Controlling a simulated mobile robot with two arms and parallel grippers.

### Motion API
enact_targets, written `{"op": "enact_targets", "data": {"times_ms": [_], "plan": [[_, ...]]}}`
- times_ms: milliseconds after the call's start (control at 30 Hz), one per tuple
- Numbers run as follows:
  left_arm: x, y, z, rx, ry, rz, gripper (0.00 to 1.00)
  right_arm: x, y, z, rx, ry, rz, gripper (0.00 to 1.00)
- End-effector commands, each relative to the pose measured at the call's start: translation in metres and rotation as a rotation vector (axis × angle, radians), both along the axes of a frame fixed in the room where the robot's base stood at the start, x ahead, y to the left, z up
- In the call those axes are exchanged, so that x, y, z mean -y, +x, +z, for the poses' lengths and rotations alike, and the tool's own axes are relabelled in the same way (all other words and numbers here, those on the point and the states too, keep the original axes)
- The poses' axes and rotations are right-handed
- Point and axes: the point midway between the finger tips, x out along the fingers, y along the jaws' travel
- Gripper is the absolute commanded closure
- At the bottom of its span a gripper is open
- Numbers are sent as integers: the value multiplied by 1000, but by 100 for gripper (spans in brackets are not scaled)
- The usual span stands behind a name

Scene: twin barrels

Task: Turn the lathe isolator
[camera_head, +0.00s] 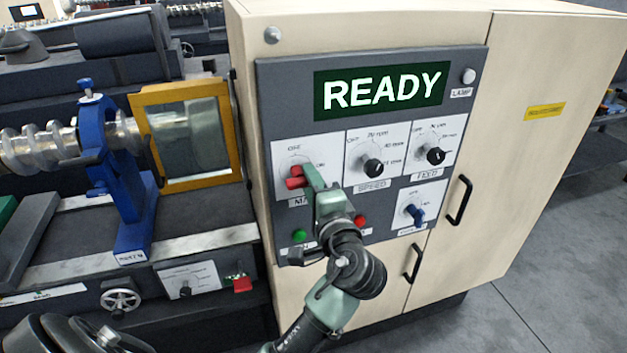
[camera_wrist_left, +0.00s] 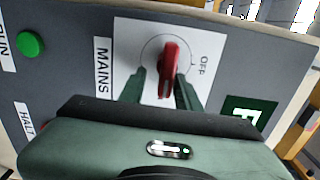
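The lathe isolator is a red handle (camera_head: 294,183) on the white MAINS plate (camera_head: 281,158) of the grey panel. It also shows in the left wrist view (camera_wrist_left: 169,66). The handle lies across the OFF mark's direction, roughly in line with the ON side. My left gripper (camera_head: 311,182) is at the handle, its fingers partly covering it in the head view. In the left wrist view its green fingers (camera_wrist_left: 161,88) stand on either side of the handle. A gap shows on one side; contact on the other is unclear. My right gripper is not in view.
A green READY display (camera_head: 382,91) is lit above the dials. The SPEED knob (camera_head: 373,166), FEED knob (camera_head: 436,156) and blue knob (camera_head: 415,213) are to the right. A green button (camera_head: 299,236) and red button (camera_head: 360,221) sit below. A yellow-framed guard (camera_head: 190,134) stands at left.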

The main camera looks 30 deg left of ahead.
Motion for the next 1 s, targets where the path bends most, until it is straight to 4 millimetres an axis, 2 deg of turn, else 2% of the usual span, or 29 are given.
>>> {"op": "enact_targets", "data": {"times_ms": [367,800,1000], "plan": [[4,-2,2,10,1,-5,64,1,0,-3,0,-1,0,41],[52,-46,0,9,-2,-3,64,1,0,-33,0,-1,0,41],[58,-52,3,8,0,-1,64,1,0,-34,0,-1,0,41]]}}
